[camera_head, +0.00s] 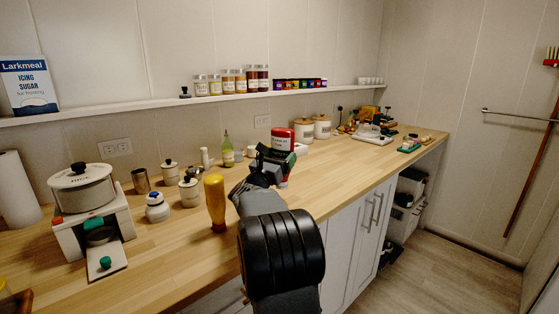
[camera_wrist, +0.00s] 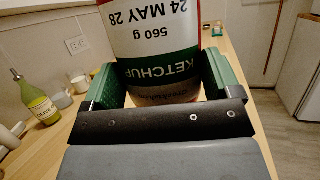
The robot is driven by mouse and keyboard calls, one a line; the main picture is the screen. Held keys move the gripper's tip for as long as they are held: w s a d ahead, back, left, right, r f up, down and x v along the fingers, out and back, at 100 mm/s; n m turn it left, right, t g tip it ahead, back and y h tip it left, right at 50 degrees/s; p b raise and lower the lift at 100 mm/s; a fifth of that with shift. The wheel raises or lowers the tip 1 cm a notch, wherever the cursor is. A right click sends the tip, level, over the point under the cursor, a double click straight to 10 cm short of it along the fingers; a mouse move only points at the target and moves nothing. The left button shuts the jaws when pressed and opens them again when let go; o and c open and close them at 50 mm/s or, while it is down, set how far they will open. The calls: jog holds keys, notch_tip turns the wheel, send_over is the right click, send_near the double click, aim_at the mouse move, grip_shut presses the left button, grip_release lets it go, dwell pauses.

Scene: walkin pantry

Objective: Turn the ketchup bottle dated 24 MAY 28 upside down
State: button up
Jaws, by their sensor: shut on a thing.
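The ketchup bottle (camera_head: 281,140) is in my gripper above or at the middle of the counter. Its body is red, with a white band reading 24 MAY 28 and 560 g and a green band reading KETCHUP. In the wrist view the bottle (camera_wrist: 157,22) fills the upper middle, and its print reads upside down while the oil bottle behind stands upright. My gripper (camera_head: 274,164) is shut on it, with green pads at both sides (camera_wrist: 160,75). The bottle's lower end is mostly hidden, and I cannot tell whether it touches the counter.
A yellow bottle (camera_head: 215,203) stands left of my arm. An oil bottle (camera_head: 227,151) and white canisters (camera_head: 303,131) stand behind. A pot (camera_head: 82,187) on a white unit is at the left. Bare wooden counter (camera_head: 330,160) lies right of the bottle.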

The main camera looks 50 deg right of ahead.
jog(key=shift+f+b, duration=2.05)
jog(key=shift+b, duration=0.6)
jog(key=shift+f+b, duration=0.5)
jog(key=shift+b, duration=0.45)
jog(key=o, duration=1)
jog(key=shift+o, duration=0.4)
jog(key=shift+f, duration=0.1)
